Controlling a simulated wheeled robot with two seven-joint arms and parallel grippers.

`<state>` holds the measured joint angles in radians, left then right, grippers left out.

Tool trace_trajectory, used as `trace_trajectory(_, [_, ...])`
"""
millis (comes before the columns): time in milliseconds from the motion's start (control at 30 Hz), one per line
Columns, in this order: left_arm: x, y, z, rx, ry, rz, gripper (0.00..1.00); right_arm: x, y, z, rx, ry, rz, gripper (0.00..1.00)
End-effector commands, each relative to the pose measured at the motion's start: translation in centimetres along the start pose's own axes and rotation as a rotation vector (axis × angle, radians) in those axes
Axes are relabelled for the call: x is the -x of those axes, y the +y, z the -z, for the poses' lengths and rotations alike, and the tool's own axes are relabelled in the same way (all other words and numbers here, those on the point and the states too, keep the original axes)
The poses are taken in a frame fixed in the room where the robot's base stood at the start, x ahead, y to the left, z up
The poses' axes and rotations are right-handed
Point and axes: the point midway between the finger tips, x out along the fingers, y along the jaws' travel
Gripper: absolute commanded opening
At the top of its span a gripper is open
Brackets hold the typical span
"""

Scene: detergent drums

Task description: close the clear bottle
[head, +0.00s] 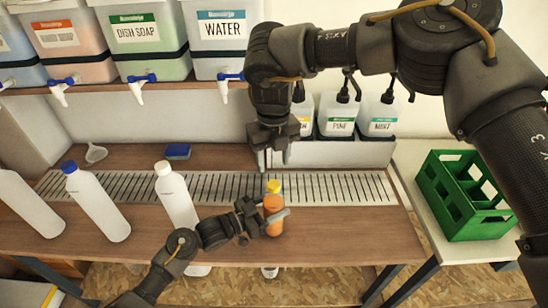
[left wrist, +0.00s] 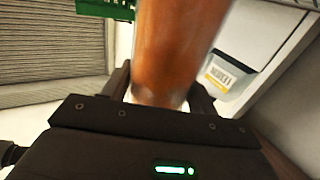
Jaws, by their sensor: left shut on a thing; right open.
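The clear bottle (head: 273,206), filled with orange liquid, stands upright near the front edge of the metal grate. A yellow cap (head: 274,186) sits at its top; I cannot tell how tight it is. My left gripper (head: 272,222) is shut around the bottle's body from the left. In the left wrist view the orange bottle (left wrist: 172,45) fills the space between the fingers, and its cap is out of view. My right gripper (head: 267,160) is open and empty, pointing down just above and behind the cap, apart from it.
White bottles with a blue cap (head: 97,205) and a white cap (head: 176,197) stand to the left. Pump containers (head: 338,117) stand behind on the right. Drums with taps (head: 147,40) line the shelf above. A green crate (head: 462,195) is at right. The grate's right part (head: 345,188) is clear.

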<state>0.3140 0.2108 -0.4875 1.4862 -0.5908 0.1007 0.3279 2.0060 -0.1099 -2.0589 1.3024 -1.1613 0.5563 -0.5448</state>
Motion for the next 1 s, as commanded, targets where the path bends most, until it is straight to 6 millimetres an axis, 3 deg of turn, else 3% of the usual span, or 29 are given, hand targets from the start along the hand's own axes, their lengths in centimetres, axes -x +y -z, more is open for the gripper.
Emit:
trace_trajectory(600, [0.0,0.0,0.0,0.000,0.000,0.000,0.00,-7.2,0.0,0.0,-0.003,0.002,0.000,0.49])
trace_trajectory(1000, [0.0,0.0,0.0,0.000,-0.001,0.000,0.00,-8.0,0.0,0.0,-0.002,0.001,0.000,0.49])
